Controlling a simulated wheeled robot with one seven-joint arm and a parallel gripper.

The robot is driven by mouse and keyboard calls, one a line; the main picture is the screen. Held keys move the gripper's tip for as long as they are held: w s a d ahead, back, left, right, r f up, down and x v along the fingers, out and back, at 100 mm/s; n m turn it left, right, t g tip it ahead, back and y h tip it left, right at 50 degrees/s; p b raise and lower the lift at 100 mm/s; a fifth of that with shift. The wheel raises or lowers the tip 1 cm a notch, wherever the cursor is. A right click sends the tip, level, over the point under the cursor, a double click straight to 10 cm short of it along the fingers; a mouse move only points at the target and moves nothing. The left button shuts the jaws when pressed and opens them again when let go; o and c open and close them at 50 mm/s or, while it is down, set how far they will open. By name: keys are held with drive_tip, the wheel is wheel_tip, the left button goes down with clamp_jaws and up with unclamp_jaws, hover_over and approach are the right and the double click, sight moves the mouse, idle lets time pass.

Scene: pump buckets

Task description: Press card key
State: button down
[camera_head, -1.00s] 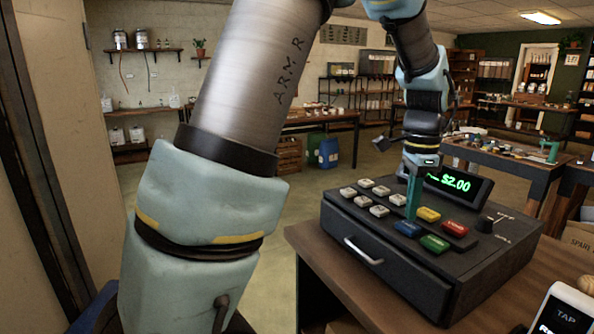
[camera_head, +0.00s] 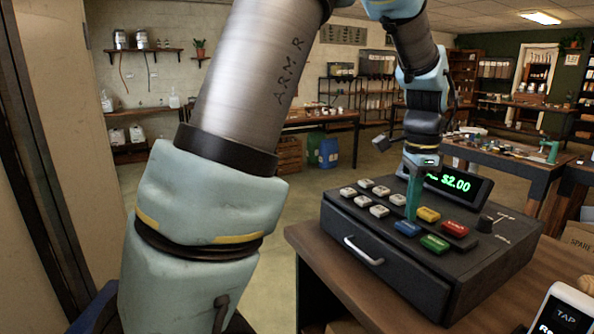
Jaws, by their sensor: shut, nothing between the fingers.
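A dark cash register (camera_head: 400,275) stands on the wooden counter. Its top has several pale keys (camera_head: 365,199) and four coloured ones: blue (camera_head: 407,228), green (camera_head: 434,243), yellow (camera_head: 428,214) and red (camera_head: 455,229). The key labels are too small to read, so I cannot tell which is the card key. The display (camera_head: 456,184) reads $2.00 in green, its left part partly hidden by my arm. My gripper (camera_head: 411,216) is shut and empty, pointing down just behind the blue key and left of the yellow one. I cannot tell whether its tips touch a key.
My own arm covers much of the left and centre. Workbenches and shelves stand farther back.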

sight(405, 225)
drive_tip(key=shift+f+b, duration=0.6)
drive_tip(key=shift+f, duration=0.4)
idle(0.6)
drive_tip(key=shift+r, duration=0.15)
wheel_tip(405, 225, up, 7)
drive_tip(key=p, duration=0.6)
idle(0.4)
drive_tip(key=shift+w+a+f, duration=0.15)
drive_tip(key=shift+a+f, duration=0.05)
drive_tip(key=shift+a, duration=0.15)
drive_tip(key=s+a+f+n, duration=0.1)
drive_tip(key=a+f+n, duration=0.1)
drive_tip(key=a+n, duration=0.3)
drive_tip(key=s+a+f+n+t, duration=0.1)
drive_tip(key=a+n, duration=0.5)
drive_tip(key=a, duration=0.8)
drive_tip(key=s+a+f+n, duration=0.2)
drive_tip(key=a+f+n, duration=0.2)
drive_tip(key=a, duration=0.6)
drive_tip(key=shift+s+a+n+t+b, duration=0.15)
drive_tip(key=shift+a+n+t+b, duration=0.2)
drive_tip(key=shift+n, duration=0.65)
